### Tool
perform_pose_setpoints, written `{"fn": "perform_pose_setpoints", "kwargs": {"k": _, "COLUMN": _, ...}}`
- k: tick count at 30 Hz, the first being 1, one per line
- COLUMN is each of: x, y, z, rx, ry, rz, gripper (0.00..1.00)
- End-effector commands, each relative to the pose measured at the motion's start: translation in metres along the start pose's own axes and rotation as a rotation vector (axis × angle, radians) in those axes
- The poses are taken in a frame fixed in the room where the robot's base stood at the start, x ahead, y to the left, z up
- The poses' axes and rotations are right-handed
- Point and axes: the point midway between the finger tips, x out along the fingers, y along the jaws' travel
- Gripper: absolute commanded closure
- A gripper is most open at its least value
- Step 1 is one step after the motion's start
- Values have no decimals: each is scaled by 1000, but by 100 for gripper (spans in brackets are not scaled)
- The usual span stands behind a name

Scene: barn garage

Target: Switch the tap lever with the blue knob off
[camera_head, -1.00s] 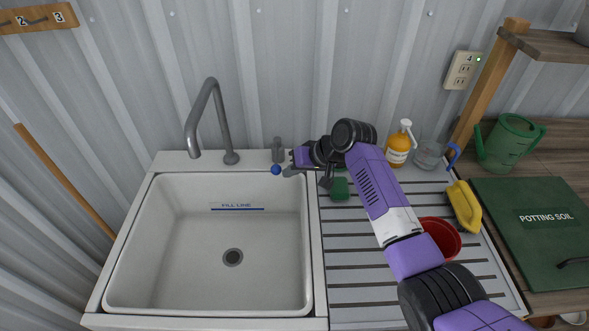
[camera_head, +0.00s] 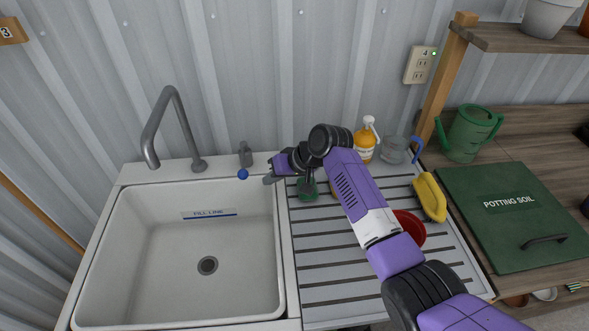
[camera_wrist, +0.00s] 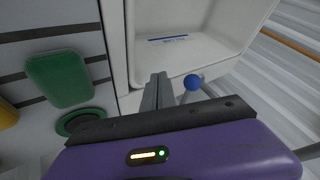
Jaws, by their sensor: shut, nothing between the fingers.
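The tap lever is a short grey post (camera_head: 246,154) at the back rim of the sink, with a blue knob (camera_head: 243,174) at its front end. The curved grey spout (camera_head: 172,122) stands to its left. My gripper (camera_head: 269,180) is shut and empty, just right of the blue knob, with a small gap between them in the head view. In the wrist view the closed fingertips (camera_wrist: 159,80) lie left of the blue knob (camera_wrist: 192,82), apart from it. Part of the lever's rod is hidden behind my gripper in the wrist view.
The white sink (camera_head: 107,215) is empty.

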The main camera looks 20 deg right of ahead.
Motion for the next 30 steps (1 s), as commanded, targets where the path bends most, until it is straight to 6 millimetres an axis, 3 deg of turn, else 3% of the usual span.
{"fn": "perform_pose_setpoints", "kwargs": {"k": 18, "x": -86, "y": -14, "z": 9, "rx": 0, "ry": 6, "rz": 2, "gripper": 100}}
{"fn": "perform_pose_setpoints", "kwargs": {"k": 27, "x": -98, "y": -16, "z": 11, "rx": 2, "ry": 4, "rz": 2, "gripper": 100}}
{"fn": "perform_pose_setpoints", "kwargs": {"k": 30, "x": -98, "y": -16, "z": 4, "rx": -1, "ry": 34, "rz": 2, "gripper": 100}}
